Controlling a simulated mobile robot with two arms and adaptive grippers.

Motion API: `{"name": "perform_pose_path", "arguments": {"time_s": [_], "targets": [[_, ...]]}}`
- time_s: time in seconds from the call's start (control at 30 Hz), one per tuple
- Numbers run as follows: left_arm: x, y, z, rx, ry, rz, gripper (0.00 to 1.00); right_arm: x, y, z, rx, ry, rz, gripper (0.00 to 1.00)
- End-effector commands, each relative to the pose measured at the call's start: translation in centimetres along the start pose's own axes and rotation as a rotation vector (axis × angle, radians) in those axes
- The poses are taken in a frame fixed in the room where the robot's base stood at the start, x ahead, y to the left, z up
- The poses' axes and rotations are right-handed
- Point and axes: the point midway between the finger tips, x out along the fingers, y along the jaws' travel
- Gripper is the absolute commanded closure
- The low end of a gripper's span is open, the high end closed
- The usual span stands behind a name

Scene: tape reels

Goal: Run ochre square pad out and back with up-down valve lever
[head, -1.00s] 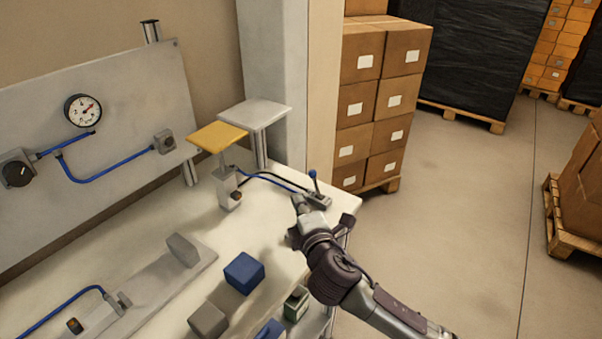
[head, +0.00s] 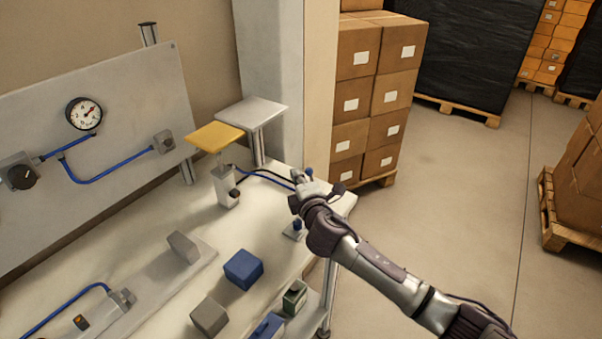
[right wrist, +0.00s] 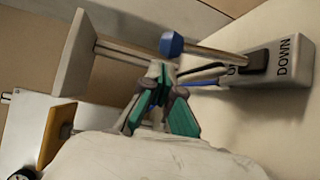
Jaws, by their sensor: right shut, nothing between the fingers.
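The ochre square pad (head: 214,136) sits level on top of a grey cylinder block (head: 226,187) at the back of the bench. The pad also shows edge-on in the right wrist view (right wrist: 56,135). The valve lever's blue knob (head: 308,172) shows just behind my right gripper (head: 302,187). In the right wrist view, the knob (right wrist: 172,44) and its metal shaft come from a grey valve box (right wrist: 268,72) marked DOWN, with the other label partly covered. My right gripper (right wrist: 160,72) is shut and empty, its tips close to the knob; contact is unclear. My left gripper is out of view.
A grey square plate on a post (head: 252,110) stands behind the pad. A blue block (head: 243,269) and a grey block (head: 210,316) lie nearer on the bench. A gauge (head: 84,113) is on the panel. Stacked cartons (head: 375,100) stand beyond the bench.

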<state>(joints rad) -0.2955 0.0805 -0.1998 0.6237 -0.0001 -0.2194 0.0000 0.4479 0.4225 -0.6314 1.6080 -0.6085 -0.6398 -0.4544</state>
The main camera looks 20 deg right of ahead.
Motion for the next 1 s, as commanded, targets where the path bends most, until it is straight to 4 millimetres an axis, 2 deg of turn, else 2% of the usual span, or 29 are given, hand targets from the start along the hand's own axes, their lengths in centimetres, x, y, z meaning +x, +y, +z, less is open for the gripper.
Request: {"name": "perform_pose_path", "arguments": {"time_s": [0.13,0.53,0.73,1.0], "targets": [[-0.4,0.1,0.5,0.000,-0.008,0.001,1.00,-0.3,0.0,0.8,0.000,0.000,0.000,1.00],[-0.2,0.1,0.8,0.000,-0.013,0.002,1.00,-0.4,-0.1,0.9,0.002,0.001,0.002,1.00],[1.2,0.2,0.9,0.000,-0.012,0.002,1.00,-0.6,-0.4,1.0,0.025,0.001,0.030,1.00],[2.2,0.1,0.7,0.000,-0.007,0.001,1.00,-0.8,-0.1,1.2,0.049,0.001,0.061,1.00]]}}
